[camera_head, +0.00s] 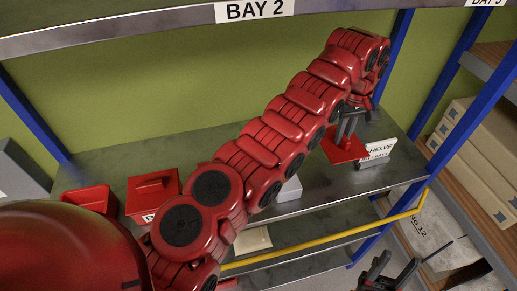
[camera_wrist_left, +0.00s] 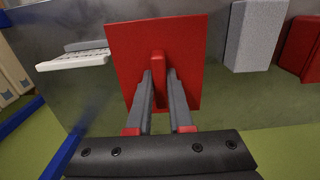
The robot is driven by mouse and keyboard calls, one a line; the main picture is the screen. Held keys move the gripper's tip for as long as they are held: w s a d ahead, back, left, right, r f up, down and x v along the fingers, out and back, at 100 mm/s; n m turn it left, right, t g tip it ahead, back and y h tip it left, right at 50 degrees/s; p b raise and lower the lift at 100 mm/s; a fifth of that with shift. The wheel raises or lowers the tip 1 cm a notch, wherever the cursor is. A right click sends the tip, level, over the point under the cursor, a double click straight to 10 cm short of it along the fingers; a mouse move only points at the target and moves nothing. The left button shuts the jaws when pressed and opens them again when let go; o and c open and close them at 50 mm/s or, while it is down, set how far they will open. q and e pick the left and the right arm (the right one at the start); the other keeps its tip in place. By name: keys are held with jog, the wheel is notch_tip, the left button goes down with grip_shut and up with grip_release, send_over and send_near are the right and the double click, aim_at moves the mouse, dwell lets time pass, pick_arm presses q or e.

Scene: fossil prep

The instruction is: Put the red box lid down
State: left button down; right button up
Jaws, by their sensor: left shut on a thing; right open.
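The red box lid (camera_head: 343,150) is a flat red plate with an upright handle. It is at the right part of the grey metal shelf (camera_head: 325,185), beside a white sign. My left gripper (camera_head: 347,125) is shut on the lid's handle. In the left wrist view the lid (camera_wrist_left: 125,50) lies broad and square beyond the fingers, and my left gripper (camera_wrist_left: 159,85) pinches its handle. I cannot tell whether the lid touches the shelf. My right gripper (camera_head: 388,276) is open and empty at the bottom right, in front of the shelf.
A white sign (camera_head: 377,152) stands close to the lid's right. A lidded red box (camera_head: 152,193) and a red bin (camera_head: 90,199) are at the shelf's left. A pale grey block (camera_head: 290,190) is partly behind my arm. A yellow rail (camera_head: 330,242) and blue posts (camera_head: 395,55) bound the bay.

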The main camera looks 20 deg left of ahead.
aim_at(339, 148)
pick_arm(q)
jog(key=shift+w+r, duration=0.15)
jog(key=shift+r, duration=0.05)
jog(key=shift+s+r, duration=0.15)
jog(key=shift+s, duration=0.15)
notch_tip(339, 148, down, 6)
jog(key=p, duration=0.3)
notch_tip(339, 148, down, 3)
jog(key=shift+f+p, duration=0.15)
jog(key=shift+p, duration=1)
jog(key=shift+f, duration=0.35)
jog(key=shift+f, duration=0.15)
jog(key=c, duration=0.8)
grip_release()
jog(key=shift+b, duration=0.3)
